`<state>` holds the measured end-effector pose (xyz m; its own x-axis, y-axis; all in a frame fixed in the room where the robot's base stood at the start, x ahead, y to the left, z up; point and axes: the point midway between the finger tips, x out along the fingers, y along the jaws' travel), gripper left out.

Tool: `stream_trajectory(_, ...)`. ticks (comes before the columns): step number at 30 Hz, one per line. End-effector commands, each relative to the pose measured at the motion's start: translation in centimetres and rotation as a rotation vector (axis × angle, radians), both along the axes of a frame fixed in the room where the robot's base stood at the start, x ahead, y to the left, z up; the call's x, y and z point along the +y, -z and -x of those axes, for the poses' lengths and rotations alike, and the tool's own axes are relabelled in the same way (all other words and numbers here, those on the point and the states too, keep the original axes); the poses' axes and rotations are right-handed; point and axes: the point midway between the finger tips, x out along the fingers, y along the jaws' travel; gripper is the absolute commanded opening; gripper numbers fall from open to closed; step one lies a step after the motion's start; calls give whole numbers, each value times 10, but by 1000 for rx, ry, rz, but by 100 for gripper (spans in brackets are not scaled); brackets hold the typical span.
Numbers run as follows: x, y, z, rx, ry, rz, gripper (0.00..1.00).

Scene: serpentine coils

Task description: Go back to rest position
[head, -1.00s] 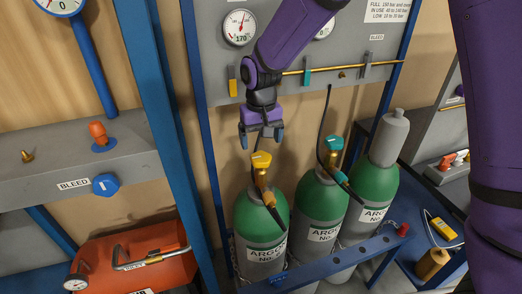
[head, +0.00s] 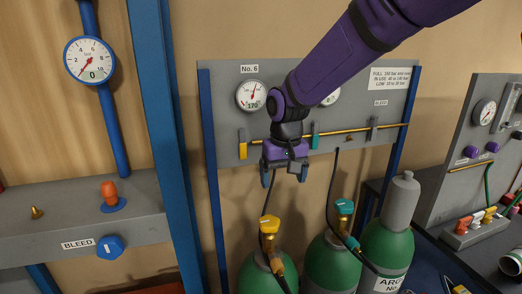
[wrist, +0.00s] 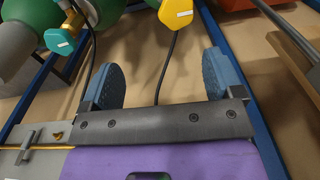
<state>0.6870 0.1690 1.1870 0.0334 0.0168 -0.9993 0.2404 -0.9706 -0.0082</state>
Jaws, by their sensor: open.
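My gripper (head: 285,176) is open and empty. It hangs at the end of my purple arm, in front of the grey gauge panel's lower edge in the head view. In the wrist view its two blue-grey fingers (wrist: 163,82) are spread wide with nothing between them. Below it in the head view stands a green cylinder with a yellow valve knob (head: 269,224); the knob also shows in the wrist view (wrist: 176,12), beyond the fingers and apart from them. A cylinder with a teal knob (head: 344,207) stands to its right.
The grey panel (head: 225,130) carries gauges and a brass pipe close behind my gripper. A blue post (head: 160,130) rises to the left. A capped cylinder (head: 402,195) stands at the right. A bench with a blue bleed knob (head: 110,247) is at the left.

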Motion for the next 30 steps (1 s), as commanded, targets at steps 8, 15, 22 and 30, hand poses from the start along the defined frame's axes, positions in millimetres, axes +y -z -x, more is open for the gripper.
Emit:
stream_trajectory(8, -79, -70, 41, -99, 62, -37, 86)
stream_trajectory(15, -138, -110, 92, -184, 111, -56, 86)
stream_trajectory(22, -184, -131, 148, -268, 160, -62, 86)
stream_trajectory(30, -222, -136, 216, -365, 212, -57, 86)
